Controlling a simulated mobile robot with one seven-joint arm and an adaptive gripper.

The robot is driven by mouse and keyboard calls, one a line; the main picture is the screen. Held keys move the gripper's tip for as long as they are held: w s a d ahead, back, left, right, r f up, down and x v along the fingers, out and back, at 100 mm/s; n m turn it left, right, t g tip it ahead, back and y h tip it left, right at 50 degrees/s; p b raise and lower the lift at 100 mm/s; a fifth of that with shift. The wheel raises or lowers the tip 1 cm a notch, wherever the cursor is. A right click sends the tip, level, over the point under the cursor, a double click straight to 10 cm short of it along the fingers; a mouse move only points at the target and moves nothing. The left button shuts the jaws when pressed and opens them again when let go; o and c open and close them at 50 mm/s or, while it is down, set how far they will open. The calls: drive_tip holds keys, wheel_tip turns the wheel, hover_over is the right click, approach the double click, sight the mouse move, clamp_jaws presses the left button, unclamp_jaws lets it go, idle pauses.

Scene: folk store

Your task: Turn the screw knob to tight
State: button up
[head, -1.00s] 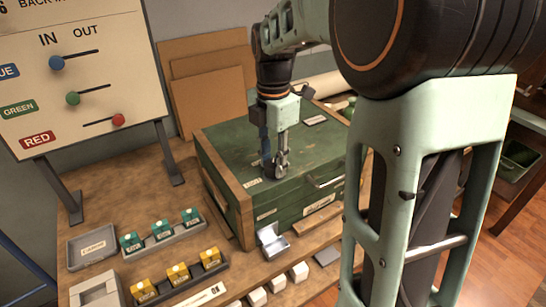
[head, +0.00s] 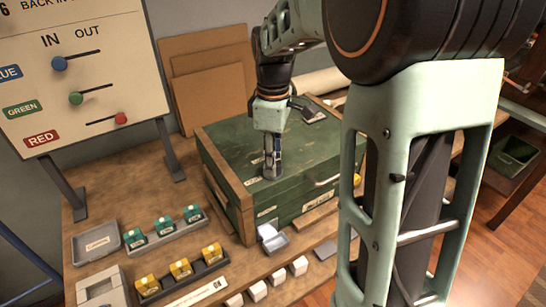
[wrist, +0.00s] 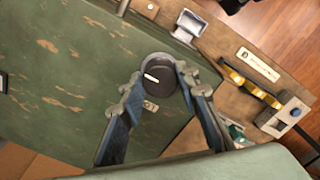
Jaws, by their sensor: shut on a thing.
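The screw knob (wrist: 160,86) is a dark round cap with a white pointer line, set in the green chest's lid. My gripper (wrist: 158,77) is shut on the knob, with one finger on each side. In the head view my gripper (head: 272,172) points down at the lid's front left part and hides most of the knob. A small pale label (wrist: 150,105) lies beside the knob; its text is too small to read.
The green chest (head: 305,200) stands on a wooden bench (head: 150,200). A small open metal box (head: 274,240) is at its front. Trays of green and yellow blocks, a grey tray (head: 95,243) and a slider board (head: 80,80) are to the left.

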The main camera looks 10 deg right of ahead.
drive_tip(key=m, duration=0.4)
drive_tip(key=shift+m, duration=0.3)
drive_tip(key=m+p, duration=0.1)
drive_tip(key=m, duration=0.3)
drive_tip(key=shift+m, duration=0.3)
drive_tip(key=m, duration=0.4)
drive_tip(key=shift+m, duration=0.3)
drive_tip(key=m+p, duration=0.1)
drive_tip(key=m, duration=0.8)
drive_tip(key=shift+p, duration=0.4)
drive_tip(key=m+p, duration=0.1)
drive_tip(key=m, duration=0.3)
drive_tip(key=shift+r+m, duration=0.1)
drive_tip(key=shift+m, duration=0.2)
drive_tip(key=m+p, duration=0.1)
drive_tip(key=m, duration=0.3)
drive_tip(key=shift+m+p, duration=1)
drive_tip(key=shift+m, duration=1.2)
